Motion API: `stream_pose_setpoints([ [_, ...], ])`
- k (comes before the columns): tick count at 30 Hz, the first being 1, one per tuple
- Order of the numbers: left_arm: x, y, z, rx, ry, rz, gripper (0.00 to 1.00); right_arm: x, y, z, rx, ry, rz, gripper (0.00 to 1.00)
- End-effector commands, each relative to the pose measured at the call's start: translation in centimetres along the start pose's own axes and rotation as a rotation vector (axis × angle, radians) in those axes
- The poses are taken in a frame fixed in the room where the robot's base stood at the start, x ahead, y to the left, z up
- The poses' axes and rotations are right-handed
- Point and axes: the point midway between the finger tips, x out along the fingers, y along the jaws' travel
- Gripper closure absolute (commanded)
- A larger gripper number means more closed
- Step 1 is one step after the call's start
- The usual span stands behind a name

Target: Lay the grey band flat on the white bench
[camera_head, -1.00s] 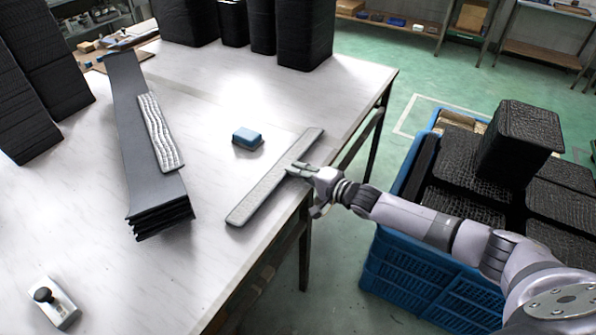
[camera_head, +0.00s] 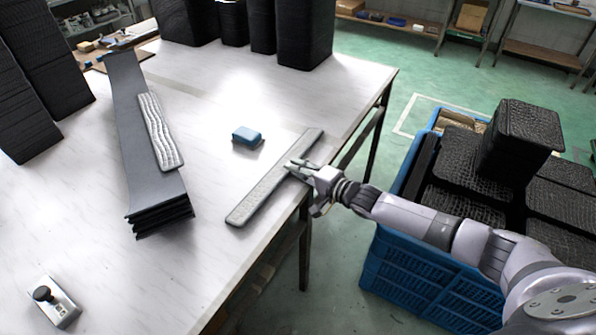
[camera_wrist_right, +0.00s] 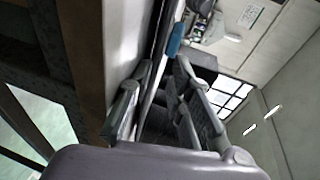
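The long grey band (camera_head: 258,194) appears to lie flat on the white bench (camera_head: 225,275), slanting close to its right edge. It has a speckled top and a plain rim. My right gripper (camera_head: 304,187) reaches in from the right at the bench edge. One finger shows by the band's right long side; the other hangs lower, outside the edge. In the right wrist view, the two fingers (camera_wrist_right: 160,108) stand apart and the gripper looks open. Whether a finger touches the band cannot be told. My left gripper is not in view.
A dark stack of strips (camera_head: 140,150) bears a wavy light-grey band (camera_head: 160,132). A small device with a black knob (camera_head: 54,302) is at lower left. Blue crates (camera_head: 425,280) with black panels stand right. Black stacks line the back.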

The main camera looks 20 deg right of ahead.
Motion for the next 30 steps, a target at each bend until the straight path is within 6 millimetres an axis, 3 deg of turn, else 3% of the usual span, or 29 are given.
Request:
stream_pose_setpoints([
  [20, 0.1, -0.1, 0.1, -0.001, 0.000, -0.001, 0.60, -0.5, 1.2, 0.2, 0.003, 0.000, 0.023, 0.70],
  [23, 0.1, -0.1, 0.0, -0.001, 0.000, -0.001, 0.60, -1.6, 1.3, 0.2, 0.004, 0.000, 0.025, 0.70],
  [30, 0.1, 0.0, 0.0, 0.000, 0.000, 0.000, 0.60, -6.5, 1.0, 0.1, 0.002, 0.001, 0.020, 0.70],
])
